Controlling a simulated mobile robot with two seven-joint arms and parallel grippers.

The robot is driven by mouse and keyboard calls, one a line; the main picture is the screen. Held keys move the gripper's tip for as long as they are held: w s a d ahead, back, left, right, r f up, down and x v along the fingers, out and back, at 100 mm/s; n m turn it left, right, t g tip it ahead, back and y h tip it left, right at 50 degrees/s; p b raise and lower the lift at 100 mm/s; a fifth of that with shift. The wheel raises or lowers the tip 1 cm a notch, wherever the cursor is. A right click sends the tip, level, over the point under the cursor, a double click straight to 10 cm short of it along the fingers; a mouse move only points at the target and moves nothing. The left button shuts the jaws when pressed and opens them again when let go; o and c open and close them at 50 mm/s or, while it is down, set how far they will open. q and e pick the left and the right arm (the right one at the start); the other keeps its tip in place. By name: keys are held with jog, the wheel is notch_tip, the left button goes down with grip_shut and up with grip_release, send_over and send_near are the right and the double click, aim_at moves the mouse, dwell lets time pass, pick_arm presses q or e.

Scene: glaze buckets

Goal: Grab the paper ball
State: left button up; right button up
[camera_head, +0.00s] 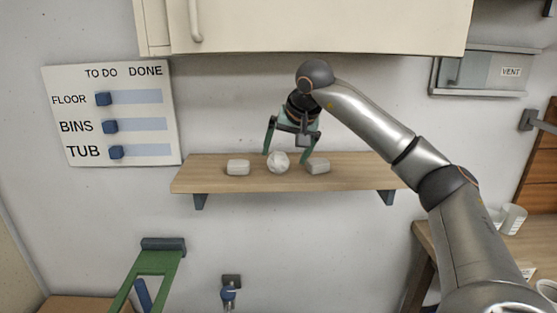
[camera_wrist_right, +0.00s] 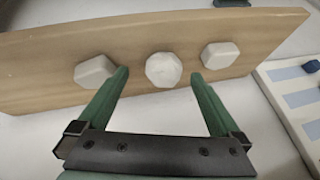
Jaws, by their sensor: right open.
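The white, faceted paper ball (camera_head: 278,162) sits on a wooden wall shelf (camera_head: 220,183), between two pale blocks. It also shows in the right wrist view (camera_wrist_right: 163,70). My right gripper (camera_head: 286,158) is open and points down over the shelf, with its green fingers to either side of the ball. In the right wrist view the fingertips (camera_wrist_right: 158,76) are spread wider than the ball, and no contact shows. My left gripper is not in view.
A pale block (camera_head: 238,167) lies left of the ball in the head view. Another grey-white block (camera_head: 317,166) lies to its right, close to one finger. A cabinet (camera_head: 310,25) hangs above the shelf. A TO DO board (camera_head: 112,115) hangs at left.

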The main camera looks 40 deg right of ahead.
aim_at(281, 155)
jog(key=shift+w+d+f, duration=0.25)
jog(key=shift+w+f, duration=0.4)
jog(key=shift+w, duration=0.1)
jog(key=shift+w+d+f, duration=0.2)
jog(key=shift+w+f, duration=0.45)
jog(key=shift+w, duration=0.05)
jog(key=c, duration=1.3)
jog(key=shift+r, duration=0.1)
jog(key=shift+c, duration=0.2)
